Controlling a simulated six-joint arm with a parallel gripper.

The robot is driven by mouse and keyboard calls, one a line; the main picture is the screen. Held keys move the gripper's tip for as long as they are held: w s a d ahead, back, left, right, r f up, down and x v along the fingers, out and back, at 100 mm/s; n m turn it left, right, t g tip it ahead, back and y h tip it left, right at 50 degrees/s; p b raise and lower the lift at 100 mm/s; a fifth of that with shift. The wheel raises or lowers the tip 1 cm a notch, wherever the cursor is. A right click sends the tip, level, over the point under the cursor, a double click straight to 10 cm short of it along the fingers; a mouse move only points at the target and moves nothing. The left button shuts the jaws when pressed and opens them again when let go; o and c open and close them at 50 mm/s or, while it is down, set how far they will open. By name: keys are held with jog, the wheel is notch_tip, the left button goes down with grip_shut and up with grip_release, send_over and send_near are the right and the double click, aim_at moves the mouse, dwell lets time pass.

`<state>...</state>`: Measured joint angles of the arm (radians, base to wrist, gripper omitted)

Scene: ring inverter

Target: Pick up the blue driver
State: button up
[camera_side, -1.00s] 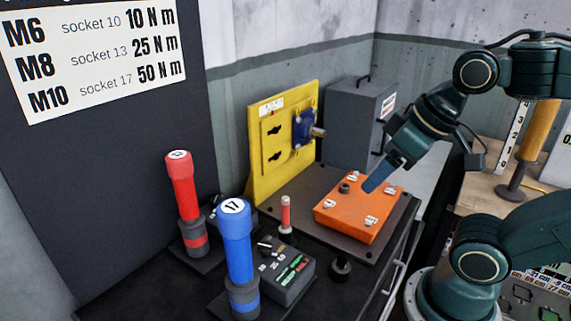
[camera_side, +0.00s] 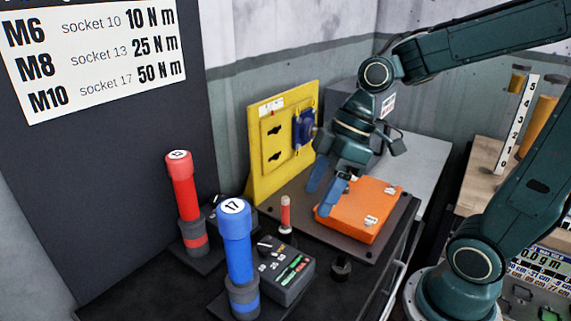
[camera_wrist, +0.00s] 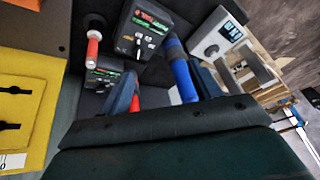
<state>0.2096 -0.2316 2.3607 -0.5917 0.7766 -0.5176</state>
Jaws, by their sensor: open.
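The blue driver (camera_side: 237,250) stands upright at the front of the dark bench, with a white cap marked 17. It also shows in the wrist view (camera_wrist: 181,72), partly hidden behind one finger. My gripper (camera_side: 328,195) is open and empty, with its blue fingers above the left side of the orange box, behind and to the right of the blue driver and apart from it.
A red driver (camera_side: 183,198) stands behind and left of the blue one. A black control box (camera_side: 287,272) sits right beside it. A small red-handled tool (camera_side: 285,215), a yellow panel (camera_side: 265,155) and an orange box (camera_side: 362,207) stand farther back.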

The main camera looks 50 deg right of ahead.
jog(key=w+a+f+n+g+y, duration=0.1)
jog(key=w+f+n+g+y, duration=0.1)
jog(key=w+n+y, duration=0.5)
jog(key=shift+f+n+g+y, duration=0.3)
jog(key=shift+f+n+y, duration=0.15)
jog(key=shift+n+y, duration=0.6)
jog(key=shift+a, duration=0.1)
send_near(239, 255)
jog(key=shift+w+a+f, duration=0.3)
jog(key=shift+a+f, duration=0.25)
jog(key=shift+f, duration=0.1)
jog(key=shift+w+a+f, duration=0.3)
jog(key=shift+a+f, duration=0.25)
jog(key=shift+f, duration=0.15)
jog(key=shift+w+a+f, duration=0.3)
jog(key=shift+a+f, duration=0.2)
jog(key=shift+f, duration=0.15)
jog(key=shift+x, duration=2.6)
jog(key=shift+s, duration=0.1)
jog(key=shift+c, duration=0.2)
